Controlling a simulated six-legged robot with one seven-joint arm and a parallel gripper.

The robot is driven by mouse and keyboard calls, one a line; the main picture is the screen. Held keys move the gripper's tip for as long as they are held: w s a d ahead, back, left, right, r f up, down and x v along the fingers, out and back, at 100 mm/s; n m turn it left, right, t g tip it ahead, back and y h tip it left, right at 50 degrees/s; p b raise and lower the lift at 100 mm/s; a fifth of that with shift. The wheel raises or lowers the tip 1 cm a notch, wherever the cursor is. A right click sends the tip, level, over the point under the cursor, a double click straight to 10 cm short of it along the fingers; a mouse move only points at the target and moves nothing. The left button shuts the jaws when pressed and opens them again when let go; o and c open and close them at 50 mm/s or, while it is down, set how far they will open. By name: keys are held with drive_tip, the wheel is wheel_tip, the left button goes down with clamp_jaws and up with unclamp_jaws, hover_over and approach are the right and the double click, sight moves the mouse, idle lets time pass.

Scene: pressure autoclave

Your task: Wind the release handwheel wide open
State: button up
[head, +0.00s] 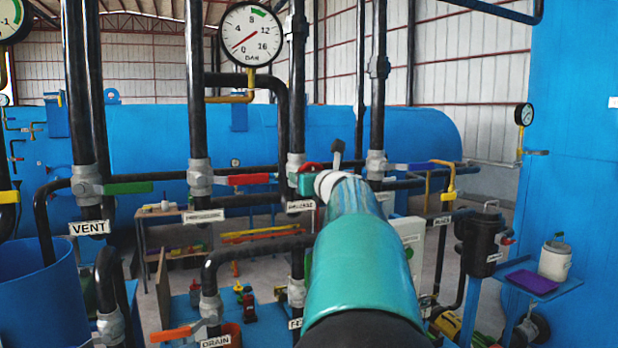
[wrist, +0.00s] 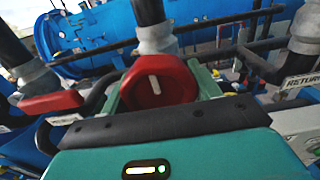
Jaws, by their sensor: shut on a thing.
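The red release handwheel (wrist: 172,72) fills the middle of the wrist view, with a white mark on its face pointing nearly straight up and down. It sits on a grey valve body (wrist: 154,40) on a black vertical pipe. My gripper (wrist: 160,88) is shut on the handwheel, with a green finger at its left and right sides. In the head view my arm reaches forward to the valve; my gripper (head: 307,181) and only a red edge of the handwheel (head: 309,167) show past the wrist. A partly covered label (head: 300,206) hangs below.
A red lever (head: 249,179) and a green lever (head: 129,187) are to the left; a blue lever (head: 408,167) is close on the right. Black vertical pipes stand around the valve.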

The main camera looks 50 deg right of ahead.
drive_tip(key=shift+n, duration=0.4)
drive_tip(key=shift+r+n, duration=0.2)
drive_tip(key=shift+n, duration=8.6)
drive_tip(key=shift+r+n, duration=0.2)
drive_tip(key=shift+n, duration=8.6)
